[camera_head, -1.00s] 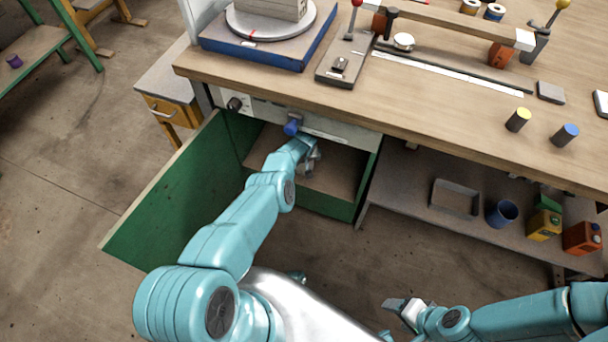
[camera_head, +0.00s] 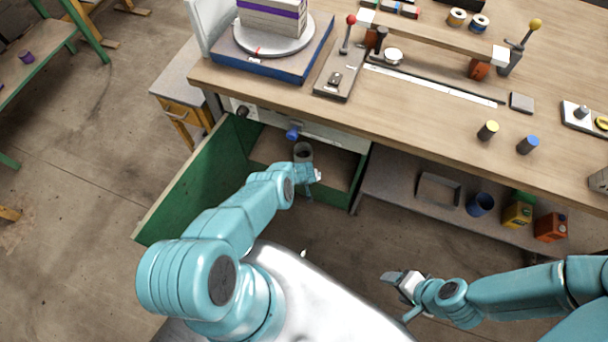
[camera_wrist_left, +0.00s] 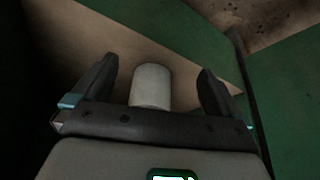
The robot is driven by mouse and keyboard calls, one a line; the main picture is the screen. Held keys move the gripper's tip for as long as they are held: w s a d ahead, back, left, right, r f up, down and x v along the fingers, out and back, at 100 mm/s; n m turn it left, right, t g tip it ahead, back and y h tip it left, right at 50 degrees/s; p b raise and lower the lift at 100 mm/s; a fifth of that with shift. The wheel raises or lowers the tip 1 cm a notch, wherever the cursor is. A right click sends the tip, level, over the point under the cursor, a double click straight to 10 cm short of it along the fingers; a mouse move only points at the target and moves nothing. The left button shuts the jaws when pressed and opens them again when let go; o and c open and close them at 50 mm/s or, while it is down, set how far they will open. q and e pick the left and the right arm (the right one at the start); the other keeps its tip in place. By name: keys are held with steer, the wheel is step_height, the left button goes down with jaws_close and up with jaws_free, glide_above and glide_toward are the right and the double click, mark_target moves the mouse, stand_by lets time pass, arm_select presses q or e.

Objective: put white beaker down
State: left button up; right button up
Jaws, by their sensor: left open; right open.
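In the left wrist view the beaker (camera_wrist_left: 151,86) stands on a brown board, between and beyond the spread fingers with clear gaps on both sides. My left gripper (camera_head: 314,174) is open and just on my side of the beaker; in the left wrist view (camera_wrist_left: 158,92) its fingers do not touch it. My right gripper (camera_head: 396,281) is open and empty, out over the floor.
A lower shelf (camera_head: 400,195) to the right holds a grey tray (camera_head: 438,189), a blue cup (camera_head: 480,204) and cans. The green side panel stands left of my arm.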

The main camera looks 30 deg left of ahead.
arm_select(q)
steer(key=s+d+r+m+g+h, duration=0.1)
steer(key=s+d+r+m+h, duration=0.15)
steer(key=d+r, duration=0.5)
steer(key=s+d+r+m+g+h, duration=0.1)
steer(key=s+d+r+h, duration=0.4)
steer(key=d, duration=0.4)
steer(key=s+d+r+m+g, duration=0.1)
steer(key=s+d+r, duration=0.2)
steer(key=s+r, duration=1.3)
step_height(320, 180, up, 2)
steer(key=shift+d+r+m+y, duration=0.15)
steer(key=shift+d+m+y, duration=0.05)
steer(key=shift+m+y, duration=0.15)
